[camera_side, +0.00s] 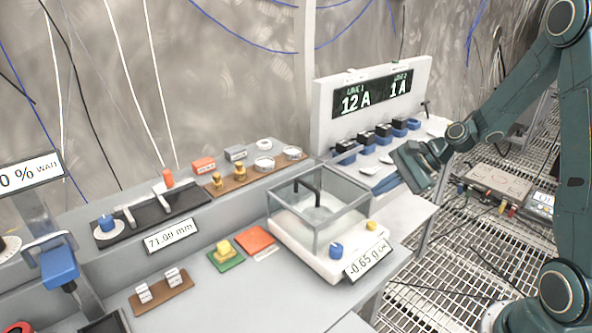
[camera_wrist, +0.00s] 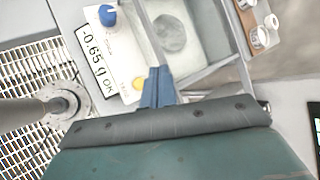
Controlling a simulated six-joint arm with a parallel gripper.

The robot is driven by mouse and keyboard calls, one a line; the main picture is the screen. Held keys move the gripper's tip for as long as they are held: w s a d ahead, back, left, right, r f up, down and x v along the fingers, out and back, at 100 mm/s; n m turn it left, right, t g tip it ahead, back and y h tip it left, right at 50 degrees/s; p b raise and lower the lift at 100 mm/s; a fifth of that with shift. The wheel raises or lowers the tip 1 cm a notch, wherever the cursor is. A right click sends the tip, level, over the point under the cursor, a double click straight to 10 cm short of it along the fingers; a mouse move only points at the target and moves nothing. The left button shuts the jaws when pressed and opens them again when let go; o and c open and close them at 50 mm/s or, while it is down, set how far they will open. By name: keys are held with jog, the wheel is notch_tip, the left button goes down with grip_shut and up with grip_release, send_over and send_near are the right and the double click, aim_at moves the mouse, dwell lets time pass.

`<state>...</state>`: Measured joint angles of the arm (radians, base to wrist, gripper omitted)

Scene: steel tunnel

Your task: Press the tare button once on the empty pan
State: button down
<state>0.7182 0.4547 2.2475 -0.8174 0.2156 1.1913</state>
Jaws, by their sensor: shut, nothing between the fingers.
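The scale (camera_side: 305,255) has a clear-walled box over its pan and a display reading -0.65 g OK. Its round pan (camera_wrist: 171,33) looks empty in the wrist view. A blue knob (camera_side: 336,250) and a yellow button (camera_side: 371,226) sit on its front ledge; no label shows which one tares. They also show in the wrist view as the blue knob (camera_wrist: 108,15) and yellow button (camera_wrist: 138,84). My gripper (camera_wrist: 158,72) is shut and empty. In the wrist view its blue fingertips appear just right of the yellow button; in the side view they are up and right of the scale, apart from it.
Orange (camera_side: 255,240) and green (camera_side: 226,258) pads lie left of the scale, the green one bearing a yellow piece. A white panel (camera_side: 425,85) reading 12 A and 1 A stands behind, with blue holders below. A brown weight tray (camera_side: 240,179) sits on the rear shelf.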

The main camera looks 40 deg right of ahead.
jog(key=shift+f, duration=3.5)
jog(key=shift+f, duration=0.9)
dwell(0.6)
jog(key=shift+r, duration=0.85)
jog(key=shift+r, duration=0.1)
jog(key=shift+r, duration=2.45)
jog(key=shift+a+r, duration=0.1)
